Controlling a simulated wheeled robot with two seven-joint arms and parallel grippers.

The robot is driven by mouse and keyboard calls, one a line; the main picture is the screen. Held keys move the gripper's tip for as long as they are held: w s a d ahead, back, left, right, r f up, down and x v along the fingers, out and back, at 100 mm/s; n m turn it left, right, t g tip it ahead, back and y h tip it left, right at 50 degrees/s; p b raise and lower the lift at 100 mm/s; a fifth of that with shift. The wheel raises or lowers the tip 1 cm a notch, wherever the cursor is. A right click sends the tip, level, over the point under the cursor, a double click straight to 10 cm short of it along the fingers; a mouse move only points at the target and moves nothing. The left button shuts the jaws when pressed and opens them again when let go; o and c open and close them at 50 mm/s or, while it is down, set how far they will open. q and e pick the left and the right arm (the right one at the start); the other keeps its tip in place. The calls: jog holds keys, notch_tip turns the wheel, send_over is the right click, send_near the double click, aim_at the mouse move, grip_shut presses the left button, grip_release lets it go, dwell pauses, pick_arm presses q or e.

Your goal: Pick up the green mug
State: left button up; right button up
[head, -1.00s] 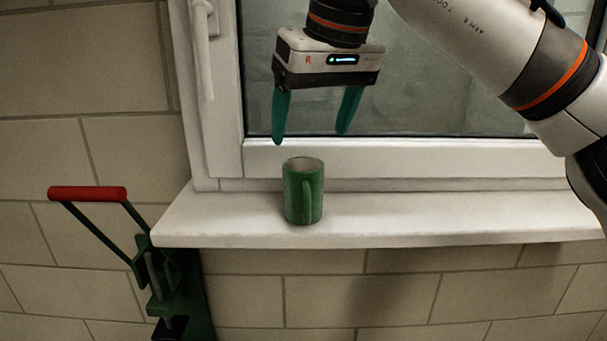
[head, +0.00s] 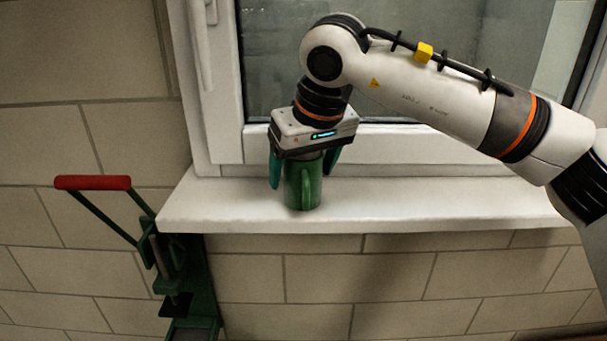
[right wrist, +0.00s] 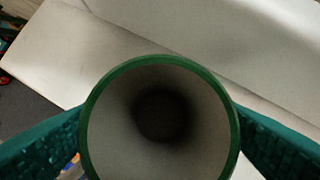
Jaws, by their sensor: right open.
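The green mug (head: 303,188) stands upright on the white windowsill, its handle facing the head camera. My right gripper (head: 303,172) points down over it, with one teal finger on each side of the mug. The gripper body hides the mug's rim in the head view. In the right wrist view the open mouth of the mug (right wrist: 160,62) fills the middle, with a finger at its left and right; the jaws are open around it. I cannot tell whether the fingers touch its wall. My left gripper is not in view.
The white windowsill (head: 430,208) is clear to the right of the mug. The window frame (head: 222,90) stands close behind. A green device with a red handle (head: 92,183) is at the lower left, beside the sill's left end.

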jog(key=shift+w+a+f, duration=0.1)
jog(key=shift+w+f, duration=0.05)
jog(key=shift+f, duration=0.15)
jog(key=shift+r, duration=0.1)
jog(key=c, duration=1.2)
